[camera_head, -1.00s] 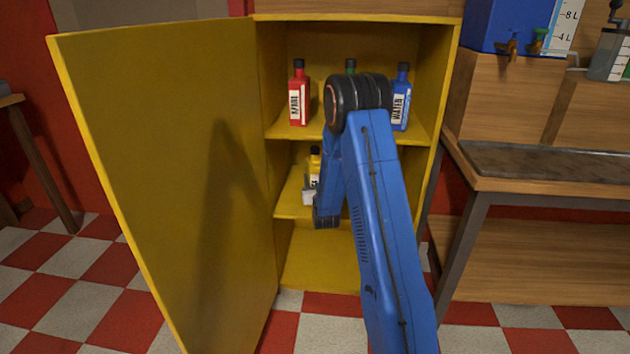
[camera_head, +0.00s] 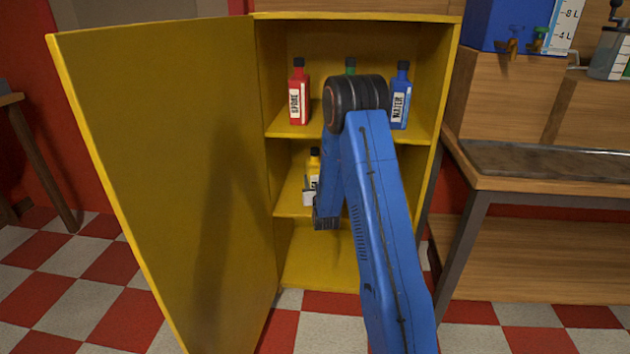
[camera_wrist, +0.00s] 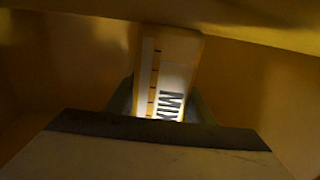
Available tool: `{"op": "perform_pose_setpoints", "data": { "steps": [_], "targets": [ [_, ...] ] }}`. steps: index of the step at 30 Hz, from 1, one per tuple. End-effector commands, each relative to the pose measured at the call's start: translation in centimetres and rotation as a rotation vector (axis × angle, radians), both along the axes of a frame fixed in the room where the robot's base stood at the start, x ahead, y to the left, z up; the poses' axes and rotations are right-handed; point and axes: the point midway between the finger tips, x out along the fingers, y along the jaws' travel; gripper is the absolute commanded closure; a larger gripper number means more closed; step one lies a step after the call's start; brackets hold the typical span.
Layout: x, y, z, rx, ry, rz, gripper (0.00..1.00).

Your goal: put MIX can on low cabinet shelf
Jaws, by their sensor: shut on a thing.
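The MIX can (camera_wrist: 172,75) shows in the wrist view as a yellow body with a white label reading MIX, between the two fingers of my gripper (camera_wrist: 160,103). My gripper is shut on it. In the head view the yellow can (camera_head: 314,163), with a dark cap, is upright inside the yellow cabinet (camera_head: 262,150), at the level of the lower shelf (camera_head: 290,203). My gripper (camera_head: 308,192) is partly hidden by my arm there. I cannot tell whether the can's base touches the shelf.
The upper shelf (camera_head: 285,131) holds a red bottle (camera_head: 299,92), a green bottle (camera_head: 350,67) and a blue bottle (camera_head: 401,85). The cabinet door (camera_head: 165,170) stands open at left. A workbench (camera_head: 540,165) stands close at right. The cabinet floor (camera_head: 310,262) looks clear.

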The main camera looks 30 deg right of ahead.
Motion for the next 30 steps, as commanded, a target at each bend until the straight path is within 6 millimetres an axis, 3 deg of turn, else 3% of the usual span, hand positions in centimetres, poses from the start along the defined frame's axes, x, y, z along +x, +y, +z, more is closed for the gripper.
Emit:
{"op": "perform_pose_setpoints", "data": {
  "steps": [7,8,9,10,16,20,30],
  "targets": [
    [0.01,0.0,-0.05,0.0,0.0,0.0,0.78],
    [0.01,0.0,-0.05,0.0,0.0,0.0,0.45],
    [0.01,0.0,-0.05,0.0,0.0,0.0,0.35],
    [0.01,0.0,-0.05,0.0,0.0,0.0,0.3],
    [0.0,0.0,-0.06,0.0,0.0,0.0,0.3],
    [-0.01,0.0,-0.09,0.0,0.001,0.0,0.01],
    [-0.27,0.1,-0.07,0.0,0.001,0.0,0.0]
  ]
}}
